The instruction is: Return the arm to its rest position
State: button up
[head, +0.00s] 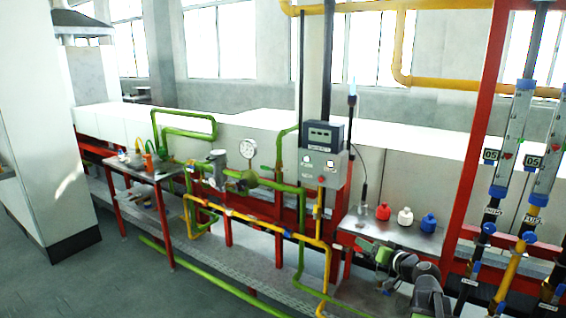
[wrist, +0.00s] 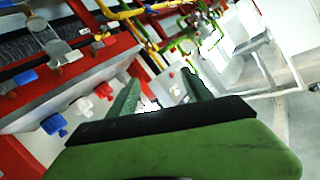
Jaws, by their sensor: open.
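My gripper (wrist: 162,92) shows in the wrist view with its two green fingers spread apart and nothing between them. In the head view my arm reaches in from the lower right, and my gripper (head: 368,248) is in front of the small metal table at the right. The gripper looks clear of the items on that table.
Green and yellow pipes (head: 262,228) run to the left. A red frame (head: 474,135) with flow tubes stands right. Grey floor (head: 110,285) is open at lower left.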

jog(key=s+a+f+n+g+y, duration=0.1)
jog(key=s+a+f+n+g, duration=0.15)
jog(key=a, duration=0.65)
jog(key=s+a+f+n+g+y, duration=0.1)
jog(key=a+f+g, duration=0.25)
jog(key=a, duration=0.45)
jog(key=s+a+f+n+g+y, duration=0.15)
jog(key=a+f, duration=0.25)
jog(key=a, duration=0.5)
jog(key=s+f+g+h, duration=0.4)
jog(key=s+f, duration=0.2)
jog(key=s, duration=0.3)
jog(key=s+d+f+m+g+h, duration=0.1)
jog(key=s+d+m+g+h, duration=0.2)
jog(key=s+d, duration=0.3)
jog(key=shift+d+f, duration=0.35)
jog(key=shift+d, duration=0.1)
